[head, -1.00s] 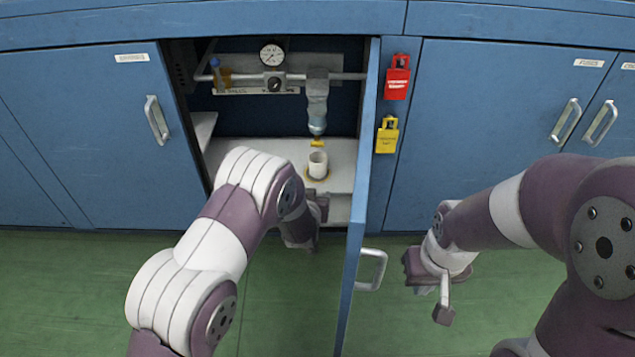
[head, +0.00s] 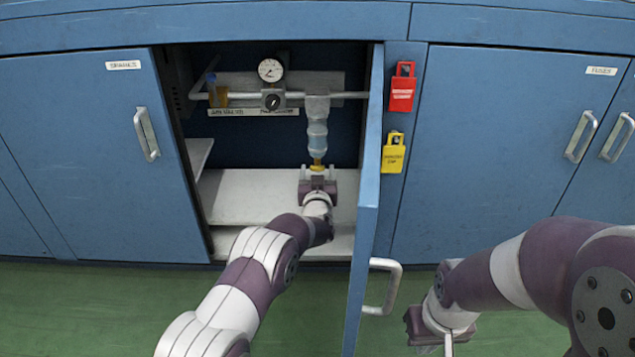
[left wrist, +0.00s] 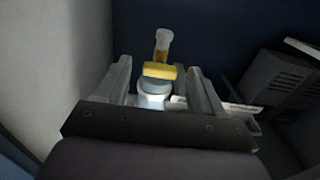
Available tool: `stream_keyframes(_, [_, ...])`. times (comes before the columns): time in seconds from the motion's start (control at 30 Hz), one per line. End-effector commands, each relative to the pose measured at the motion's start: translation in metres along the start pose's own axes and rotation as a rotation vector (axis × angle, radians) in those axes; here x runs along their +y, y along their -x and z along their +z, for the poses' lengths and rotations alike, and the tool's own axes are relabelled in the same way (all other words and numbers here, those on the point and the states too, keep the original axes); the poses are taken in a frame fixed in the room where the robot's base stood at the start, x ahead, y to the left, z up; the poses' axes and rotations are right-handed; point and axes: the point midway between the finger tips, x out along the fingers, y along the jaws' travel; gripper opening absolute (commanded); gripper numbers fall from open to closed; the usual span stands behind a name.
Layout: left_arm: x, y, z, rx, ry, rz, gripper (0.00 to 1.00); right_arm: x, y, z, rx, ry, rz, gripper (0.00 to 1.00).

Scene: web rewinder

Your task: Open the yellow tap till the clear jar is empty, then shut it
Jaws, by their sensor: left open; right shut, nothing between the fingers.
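The clear jar (head: 317,130) hangs from the pipe inside the open cabinet, looking bluish; its liquid level cannot be told. The yellow tap (head: 317,165) is at its bottom. My left gripper (head: 317,180) is in the cabinet just below and in front of the tap. In the left wrist view the yellow tap (left wrist: 160,71) lies between the two open fingers, with a visible gap on either side. A pale round thing shows just below it there. The white cup is hidden behind my gripper. My right gripper (head: 435,335) is shut and empty outside, right of the door, partly cut off.
The open blue door (head: 366,200) stands between my arms, close to the right of my left gripper. A gauge (head: 271,69), a black knob (head: 273,101) and an amber bottle (head: 217,93) are on the pipework. The shelf's left (head: 245,195) is clear.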

Motion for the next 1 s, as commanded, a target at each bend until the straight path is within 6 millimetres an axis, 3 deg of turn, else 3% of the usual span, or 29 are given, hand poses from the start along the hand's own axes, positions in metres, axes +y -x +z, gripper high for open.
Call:
stream_keyframes(0.23, [0.0000,-0.0014,-0.0017,0.000,0.000,0.000,0.68,0.0000,0.0003,-0.0002,0.001,0.000,0.000,0.00])
stream_keyframes(0.4, [0.0000,-0.0012,-0.0014,0.000,0.000,0.000,0.13,0.0000,0.0003,-0.0001,0.000,0.000,0.000,0.00])
stream_keyframes(0.73, [-0.0001,-0.0009,-0.0012,-0.001,0.038,0.000,0.12,0.0000,0.0013,-0.0002,0.000,0.000,0.000,0.00])
stream_keyframes(1.0, [-0.0002,-0.0009,-0.0011,-0.001,0.203,0.000,0.12,0.0000,0.0044,-0.0006,0.000,0.000,0.000,0.00])
